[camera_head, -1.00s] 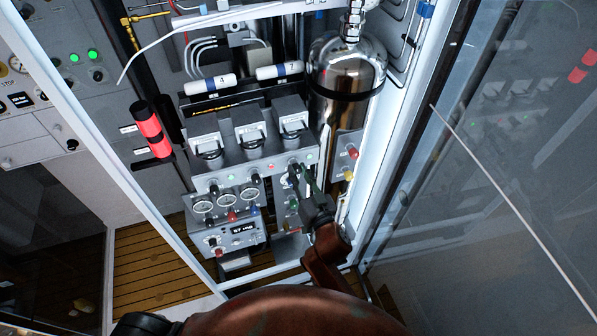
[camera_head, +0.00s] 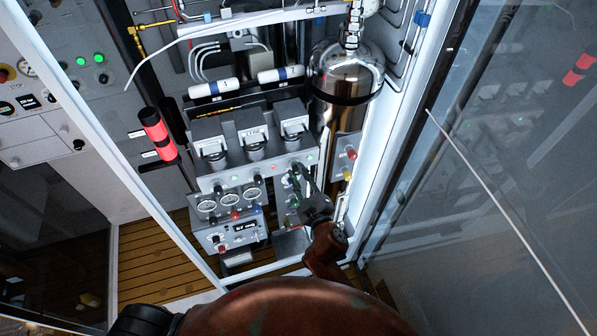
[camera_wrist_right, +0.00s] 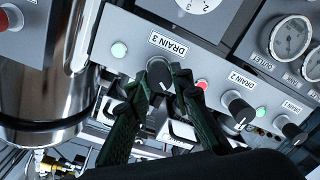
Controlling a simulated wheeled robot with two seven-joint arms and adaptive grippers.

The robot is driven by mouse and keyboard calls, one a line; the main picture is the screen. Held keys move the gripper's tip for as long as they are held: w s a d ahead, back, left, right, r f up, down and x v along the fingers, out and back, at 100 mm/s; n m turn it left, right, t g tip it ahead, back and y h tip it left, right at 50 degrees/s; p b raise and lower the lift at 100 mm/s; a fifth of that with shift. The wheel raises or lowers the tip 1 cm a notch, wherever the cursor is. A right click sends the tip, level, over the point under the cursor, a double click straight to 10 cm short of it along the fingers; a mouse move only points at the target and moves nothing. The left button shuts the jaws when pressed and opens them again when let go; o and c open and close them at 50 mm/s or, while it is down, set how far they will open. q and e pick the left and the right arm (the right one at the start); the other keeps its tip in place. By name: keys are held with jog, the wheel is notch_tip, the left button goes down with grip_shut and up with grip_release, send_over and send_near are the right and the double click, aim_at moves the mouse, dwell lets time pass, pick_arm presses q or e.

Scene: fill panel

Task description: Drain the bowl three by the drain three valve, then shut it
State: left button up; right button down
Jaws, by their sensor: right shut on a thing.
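The drain three valve is a dark round knob (camera_wrist_right: 160,64) below the label "DRAIN 3" in the right wrist view. My right gripper (camera_wrist_right: 168,80) has its dark green fingers at this knob and is shut on it. In the head view the right gripper (camera_head: 298,180) is at the right end of the grey panel and hides most of the knob. Bowl three appears to be the rightmost of three bowls (camera_head: 295,136) under the grey boxes; its contents cannot be made out. My left gripper is not in view.
A green lamp (camera_wrist_right: 119,49) and a red lamp (camera_wrist_right: 202,84) flank the knob. The drain two knob (camera_wrist_right: 238,107) is close beside it. A polished steel tank (camera_head: 345,75) hangs above right. The cabinet's white frame (camera_head: 378,165) and a glass pane stand to the right.

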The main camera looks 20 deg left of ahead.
jog(key=n+p, duration=0.1)
jog(key=n, duration=0.3)
jog(key=shift+f, duration=0.1)
jog(key=shift+f+n+h+p, duration=0.1)
jog(key=shift+n+h+p, duration=0.25)
jog(key=shift+n, duration=1.65)
jog(key=shift+s, duration=0.1)
jog(key=c, duration=1.7)
grip_release()
jog(key=shift+s, duration=0.1)
jog(key=v, duration=1.1)
jog(key=shift+s+d+f, duration=0.1)
jog(key=shift+s+d, duration=0.1)
jog(key=shift+s, duration=0.1)
